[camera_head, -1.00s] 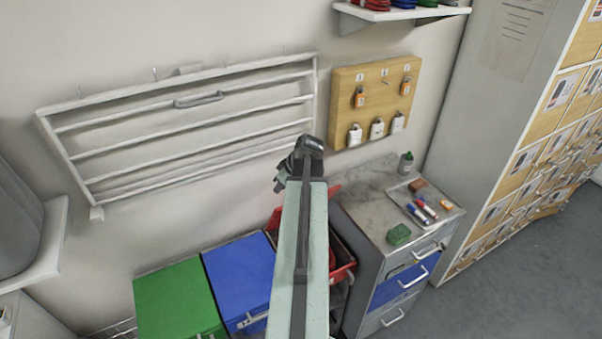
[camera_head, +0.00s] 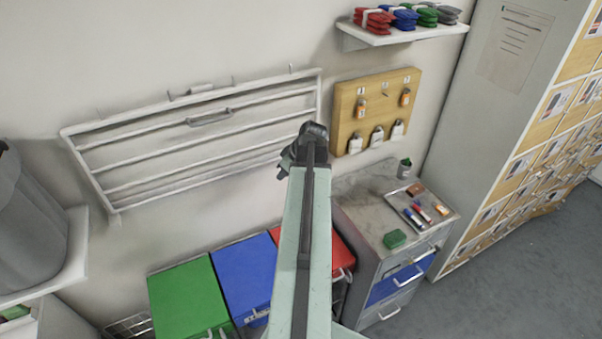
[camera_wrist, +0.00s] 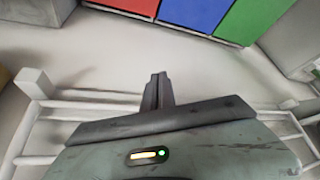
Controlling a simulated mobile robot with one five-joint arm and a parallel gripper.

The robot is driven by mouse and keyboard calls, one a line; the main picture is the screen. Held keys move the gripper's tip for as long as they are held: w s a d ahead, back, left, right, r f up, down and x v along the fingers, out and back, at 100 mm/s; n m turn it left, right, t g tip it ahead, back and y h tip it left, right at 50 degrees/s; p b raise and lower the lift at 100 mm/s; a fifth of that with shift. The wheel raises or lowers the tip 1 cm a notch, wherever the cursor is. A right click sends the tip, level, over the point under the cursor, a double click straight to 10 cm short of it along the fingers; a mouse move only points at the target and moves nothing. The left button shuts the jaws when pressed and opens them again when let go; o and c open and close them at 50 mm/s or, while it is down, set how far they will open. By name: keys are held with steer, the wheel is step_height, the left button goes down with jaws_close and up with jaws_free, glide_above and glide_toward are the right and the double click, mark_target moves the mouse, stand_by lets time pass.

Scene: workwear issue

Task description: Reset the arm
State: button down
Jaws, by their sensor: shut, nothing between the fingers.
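My arm reaches up the middle of the head view, with my gripper (camera_head: 300,150) at its far end, in front of the wall between the white rack and the key board. In the wrist view my gripper (camera_wrist: 157,90) shows as dark fingers closed together with nothing held. The wall rack (camera_wrist: 45,130) lies on both sides of my wrist there, and the coloured bins are at the top of that view.
The white wall rack (camera_head: 200,146) is left of my gripper and the wooden key board (camera_head: 347,110) right. Below are the green bin (camera_head: 188,300), blue bin (camera_head: 243,275) and red bin (camera_head: 336,250). A drawer cabinet (camera_head: 360,225) and shelf (camera_head: 400,36) stand right. Grey floor (camera_head: 510,270) is clear.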

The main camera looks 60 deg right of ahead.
steer(key=shift+f, duration=0.1)
steer(key=w+a+f+n+y+b, duration=0.1)
steer(key=w+a+f+n+b, duration=0.2)
steer(key=w+a, duration=0.55)
steer(key=w+a+f+n+g+y+b, duration=0.1)
steer(key=w+a+f+b, duration=0.4)
steer(key=a, duration=0.6)
steer(key=w+a+f+n+y+b, duration=0.1)
steer(key=w+a+f+n+b, duration=0.15)
steer(key=w+a, duration=0.65)
steer(key=a+f+n+g+b, duration=0.1)
steer(key=a+f+b, duration=0.25)
steer(key=a, duration=0.75)
steer(key=a+f+n+g+b, duration=0.15)
steer(key=a+f, duration=0.25)
steer(key=a, duration=0.8)
steer(key=s+m, duration=0.1)
steer(key=m, duration=0.1)
steer(key=s+a+f+m+g+h+b, duration=0.1)
steer(key=s+m, duration=0.1)
steer(key=m, duration=0.1)
steer(key=s+a+f+m+g+h, duration=0.1)
steer(key=m, duration=0.2)
steer(key=shift+s+a+b, duration=0.25)
steer(key=shift+s+b, duration=0.05)
steer(key=shift+b, duration=0.05)
